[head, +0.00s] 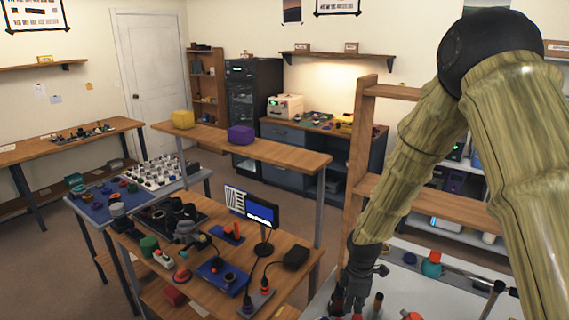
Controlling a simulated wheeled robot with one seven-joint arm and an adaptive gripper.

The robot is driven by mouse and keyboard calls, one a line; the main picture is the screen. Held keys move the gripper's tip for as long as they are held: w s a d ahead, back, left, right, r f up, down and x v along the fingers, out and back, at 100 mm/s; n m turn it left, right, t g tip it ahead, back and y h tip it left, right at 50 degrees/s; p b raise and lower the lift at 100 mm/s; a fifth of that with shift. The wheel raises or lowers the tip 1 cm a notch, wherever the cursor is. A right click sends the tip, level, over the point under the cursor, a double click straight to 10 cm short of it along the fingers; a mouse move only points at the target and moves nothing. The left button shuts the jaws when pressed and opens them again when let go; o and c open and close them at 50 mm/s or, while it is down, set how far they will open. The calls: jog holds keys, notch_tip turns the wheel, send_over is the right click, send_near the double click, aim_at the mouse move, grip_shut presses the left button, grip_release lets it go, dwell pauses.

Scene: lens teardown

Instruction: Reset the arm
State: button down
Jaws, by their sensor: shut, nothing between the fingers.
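My arm (520,150) comes in from the right side of the head view, with a yellow-green, wood-like surface and a black joint at the top. It bends at that joint and reaches down toward the light worktop at the bottom. My gripper (347,302) hangs at the arm's lower end, small and dark, pointing down near the worktop's left edge. It is shut and holds nothing. Its fingertips are close to the bottom of the picture, and I cannot tell whether they touch anything.
The light worktop (440,300) below my arm bears a teal-and-red item (431,264) and a metal rod. A wooden shelf post (359,150) stands close to my arm. To the left, a wooden bench (205,300) holds lens parts and a small screen (262,212). Open floor (60,250) lies farther left.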

jog(key=s+f+m, duration=0.2)
jog(key=s+f, duration=0.3)
jog(key=s+f+m, duration=0.3)
jog(key=s+f, duration=0.2)
jog(key=s+f+m+y, duration=0.1)
jog(key=s+f+m, duration=0.2)
jog(key=s+f, duration=0.3)
jog(key=s+d+f+m, duration=0.25)
jog(key=s+m, duration=0.25)
jog(key=s, duration=0.5)
jog(key=s+d+f+m, duration=0.1)
jog(key=s+f+m, duration=0.25)
jog(key=s, duration=0.65)
notch_tip(320, 180, down, 10)
jog(key=h+b, duration=0.1)
jog(key=b, duration=0.9)
jog(key=shift+w+f+m+b, duration=0.15)
jog(key=shift+w+m+b, duration=0.15)
jog(key=shift+m+b, duration=0.05)
